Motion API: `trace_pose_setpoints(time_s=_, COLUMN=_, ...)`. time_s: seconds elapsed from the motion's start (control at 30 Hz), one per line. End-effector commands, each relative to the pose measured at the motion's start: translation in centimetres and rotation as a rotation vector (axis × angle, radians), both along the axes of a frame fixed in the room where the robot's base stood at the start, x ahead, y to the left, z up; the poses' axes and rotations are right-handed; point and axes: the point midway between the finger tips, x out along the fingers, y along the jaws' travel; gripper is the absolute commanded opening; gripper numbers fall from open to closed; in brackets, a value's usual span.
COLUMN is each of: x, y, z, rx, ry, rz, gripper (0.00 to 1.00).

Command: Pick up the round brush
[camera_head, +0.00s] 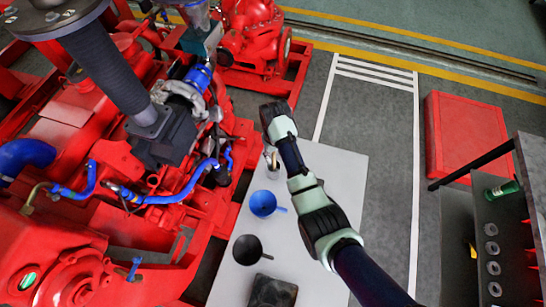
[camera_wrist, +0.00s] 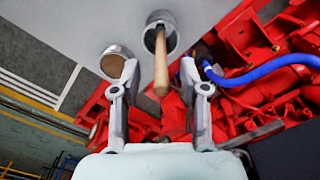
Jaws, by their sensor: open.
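A wooden handle (camera_wrist: 161,70), apparently the round brush's, stands up out of a metal cup (camera_wrist: 158,24) in the wrist view. The brush head is hidden, so I cannot confirm which brush it is. My gripper (camera_wrist: 159,66) is open, with one finger on each side of the handle and visible gaps to it. A second metal cup (camera_wrist: 116,53) with a brown, wooden-looking part stands by the left finger. In the head view my arm reaches over the white table (camera_head: 325,165), and the gripper and cups are mostly hidden there.
On the table are a blue funnel-like item (camera_head: 263,203), a dark one (camera_head: 247,250) and a black tray-like object (camera_head: 272,291). The red pumpset (camera_head: 90,150) with blue hoses borders the table at left. A shelf with a green bottle (camera_head: 503,190) stands at right.

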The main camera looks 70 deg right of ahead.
Motion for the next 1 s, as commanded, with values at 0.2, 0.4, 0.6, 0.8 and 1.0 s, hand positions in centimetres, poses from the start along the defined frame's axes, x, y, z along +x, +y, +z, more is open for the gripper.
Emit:
trace_pose_setpoints(time_s=0.2, x=0.2, y=-0.1, z=-2.3, rx=0.001, ry=0.002, rz=0.001, gripper=0.44)
trace_pose_setpoints(time_s=0.4, x=0.3, y=-0.1, z=-5.1, rx=-0.001, ry=-0.001, rz=0.000, gripper=0.44)
trace_pose_setpoints(time_s=0.6, x=0.3, y=-0.1, z=-5.2, rx=-0.001, ry=-0.002, rz=0.001, gripper=0.44)
trace_pose_setpoints(time_s=0.8, x=0.3, y=-0.1, z=-5.2, rx=-0.001, ry=-0.002, rz=0.001, gripper=0.16)
trace_pose_setpoints(time_s=1.0, x=0.3, y=-0.1, z=-5.2, rx=-0.001, ry=-0.002, rz=0.001, gripper=0.00)
